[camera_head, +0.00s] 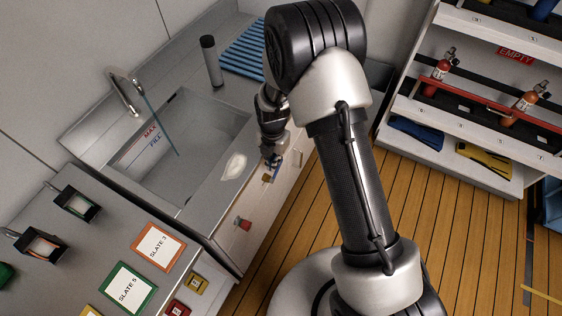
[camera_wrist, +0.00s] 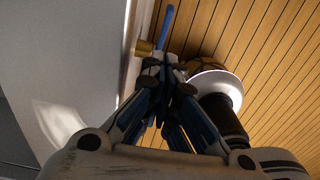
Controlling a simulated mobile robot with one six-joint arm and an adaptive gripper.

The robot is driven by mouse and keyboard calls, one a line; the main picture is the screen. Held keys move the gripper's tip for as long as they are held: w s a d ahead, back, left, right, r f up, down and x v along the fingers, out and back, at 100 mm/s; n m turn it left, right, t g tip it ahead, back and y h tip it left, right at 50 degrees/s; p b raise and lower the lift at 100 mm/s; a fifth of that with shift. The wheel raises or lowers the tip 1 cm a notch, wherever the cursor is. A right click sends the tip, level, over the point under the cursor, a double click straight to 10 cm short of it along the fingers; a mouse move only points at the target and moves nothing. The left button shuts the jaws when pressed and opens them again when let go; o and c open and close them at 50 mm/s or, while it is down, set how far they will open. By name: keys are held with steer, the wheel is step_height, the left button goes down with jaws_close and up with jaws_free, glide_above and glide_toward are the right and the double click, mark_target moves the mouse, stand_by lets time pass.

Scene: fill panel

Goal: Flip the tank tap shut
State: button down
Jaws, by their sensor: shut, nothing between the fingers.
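The tank (camera_head: 190,130) is a grey basin sunk in the counter, with MAX and FILL marks on its inner wall. A curved metal spout (camera_head: 122,92) stands at its back left, and a thin blue stream (camera_head: 161,126) runs from it into the basin. A small brass fitting with a blue lever, which looks like the tap (camera_wrist: 145,48), sticks out from the cabinet front in the wrist view. My gripper (camera_head: 273,164) is shut and empty at that front. In the wrist view its fingertips (camera_wrist: 170,64) are close beside the fitting and lever; contact is unclear.
A red knob (camera_head: 243,223) sits further along the cabinet front. A dark cylinder (camera_head: 211,61) and a blue ribbed mat (camera_head: 245,50) are on the counter behind. A shelf rack (camera_head: 470,165) with red bottles stands at right. Wooden floor (camera_head: 460,225) is open between.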

step_height(320, 180, up, 9)
steer(key=p, duration=0.2)
glide_above(276, 171)
steer(key=s+d+f+m+t+y, duration=0.15)
steer(key=d+f+m+t, duration=0.25)
steer(key=d+f+m, duration=0.4)
steer(key=s+a+r+m+t+y+p, duration=0.1)
steer(key=s+a+r+m+t+y, duration=0.35)
steer(key=s+m, duration=0.3)
steer(key=shift+t+h, duration=0.3)
steer(key=shift+t, duration=0.05)
steer(key=b+x, duration=0.4)
steer(key=x, duration=0.7)
steer(key=shift+s+d+f+b, duration=0.1)
steer(key=shift+s+b, duration=0.05)
steer(key=shift+b, duration=0.2)
steer(key=f, duration=0.1)
steer(key=w+d+f+b, duration=0.1)
steer(key=f, duration=0.1)
steer(key=shift+w+d, duration=0.2)
